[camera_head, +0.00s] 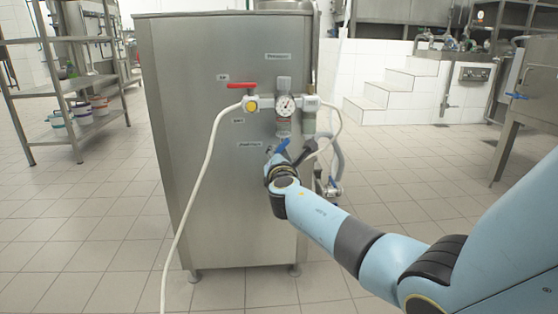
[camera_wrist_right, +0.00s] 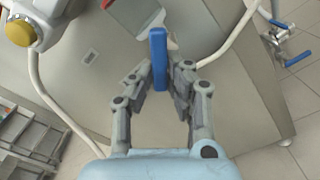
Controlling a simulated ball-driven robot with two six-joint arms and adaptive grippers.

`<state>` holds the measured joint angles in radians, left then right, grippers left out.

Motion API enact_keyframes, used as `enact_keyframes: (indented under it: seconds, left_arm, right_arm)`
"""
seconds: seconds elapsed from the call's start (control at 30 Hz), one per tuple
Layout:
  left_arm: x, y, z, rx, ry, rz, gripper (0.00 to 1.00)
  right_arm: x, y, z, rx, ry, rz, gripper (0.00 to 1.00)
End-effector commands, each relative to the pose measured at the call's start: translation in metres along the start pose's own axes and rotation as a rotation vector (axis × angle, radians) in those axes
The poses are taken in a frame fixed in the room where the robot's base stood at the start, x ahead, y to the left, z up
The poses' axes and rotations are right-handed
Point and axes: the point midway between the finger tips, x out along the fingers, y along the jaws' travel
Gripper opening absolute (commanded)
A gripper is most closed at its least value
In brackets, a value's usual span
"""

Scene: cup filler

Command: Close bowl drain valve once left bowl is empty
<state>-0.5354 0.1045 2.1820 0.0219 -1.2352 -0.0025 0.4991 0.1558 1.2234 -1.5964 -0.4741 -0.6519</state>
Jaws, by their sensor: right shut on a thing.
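A blue valve handle (camera_head: 283,145) sticks out low on the front of the steel cabinet (camera_head: 205,170), under the pressure gauge (camera_head: 286,104). In the right wrist view the blue handle (camera_wrist_right: 158,48) stands between the fingers of my right gripper (camera_wrist_right: 169,76). The fingers are shut on it. In the head view my right gripper (camera_head: 290,157) is at the handle, and my wrist hides part of the area below. My left gripper is not in view. I see no bowl in either view, so its contents cannot be told.
A red lever (camera_head: 241,86) and a yellow knob (camera_head: 251,105) sit up left of the handle. A white hose (camera_head: 190,195) hangs down the cabinet front. Another blue-handled valve (camera_head: 333,184) is low at the right. Shelves (camera_head: 75,70) stand left; the tiled floor is clear.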

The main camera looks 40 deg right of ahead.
Motion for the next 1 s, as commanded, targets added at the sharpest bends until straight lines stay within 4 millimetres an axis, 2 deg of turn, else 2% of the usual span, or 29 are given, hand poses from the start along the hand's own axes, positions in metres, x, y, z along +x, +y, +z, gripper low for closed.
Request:
enact_keyframes:
  seconds: [0.1, 0.7, 1.0]
  left_arm:
    - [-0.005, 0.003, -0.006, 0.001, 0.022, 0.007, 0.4]
    - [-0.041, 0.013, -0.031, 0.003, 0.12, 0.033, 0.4]
    - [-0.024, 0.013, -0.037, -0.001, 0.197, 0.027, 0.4]
  right_arm:
    - [-0.001, 0.0, -0.004, 0.109, 0.003, -0.002, 0.0]
    - [-0.001, 0.016, 0.003, 0.646, 0.002, -0.004, 0.0]
    - [-0.001, 0.021, 0.007, 0.806, 0.002, -0.004, 0.0]
